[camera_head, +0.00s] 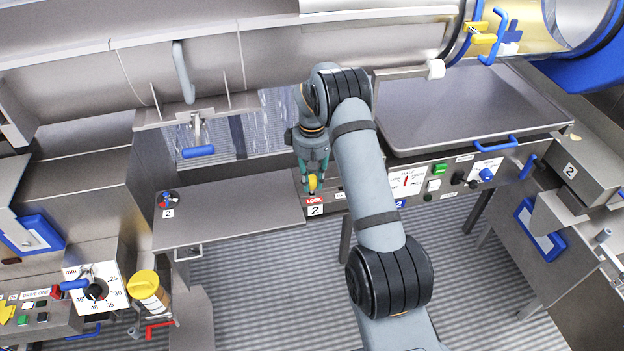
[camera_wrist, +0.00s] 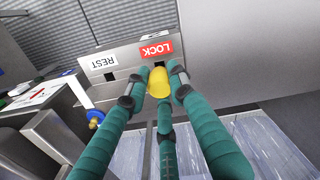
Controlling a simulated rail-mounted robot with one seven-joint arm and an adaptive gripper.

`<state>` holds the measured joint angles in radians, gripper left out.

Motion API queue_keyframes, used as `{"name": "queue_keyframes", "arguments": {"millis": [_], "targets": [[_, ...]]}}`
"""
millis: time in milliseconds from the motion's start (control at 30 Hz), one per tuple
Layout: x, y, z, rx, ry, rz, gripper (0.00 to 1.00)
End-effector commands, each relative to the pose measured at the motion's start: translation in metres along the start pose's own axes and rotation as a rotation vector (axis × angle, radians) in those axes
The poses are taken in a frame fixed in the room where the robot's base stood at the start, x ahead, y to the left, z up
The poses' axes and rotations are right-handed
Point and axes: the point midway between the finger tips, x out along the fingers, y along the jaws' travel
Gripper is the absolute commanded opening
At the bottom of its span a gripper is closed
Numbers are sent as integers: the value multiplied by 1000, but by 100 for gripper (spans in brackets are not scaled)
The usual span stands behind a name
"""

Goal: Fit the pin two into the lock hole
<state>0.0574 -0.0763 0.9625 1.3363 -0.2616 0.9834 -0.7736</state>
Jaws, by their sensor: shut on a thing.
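The yellow pin (camera_head: 313,184) is held by my gripper (camera_head: 312,178) just above the red LOCK label (camera_head: 314,200) of the panel marked 2. In the wrist view the green fingers of my gripper (camera_wrist: 157,86) are shut around the yellow pin (camera_wrist: 159,97). The pin's yellow head faces the camera. Its far end is hidden, so I cannot tell whether it is inside the hole. A dark opening, the lock hole (camera_wrist: 162,66), shows partly behind the pin, below the LOCK label (camera_wrist: 157,49).
A white REST label (camera_wrist: 103,62) is left of the LOCK label, with a small dark hole (camera_wrist: 109,77) below it. A blue-and-yellow pin (camera_wrist: 95,117) stands farther left. A flat metal table (camera_head: 230,210) lies left of my gripper; a HALT panel (camera_head: 407,181) lies right.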

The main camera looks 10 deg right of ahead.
Motion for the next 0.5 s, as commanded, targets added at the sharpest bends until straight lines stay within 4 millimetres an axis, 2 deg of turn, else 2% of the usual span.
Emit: {"name": "queue_keyframes", "arguments": {"millis": [500], "targets": [[14, 0, 0, 0, 1, 0, 0]]}}
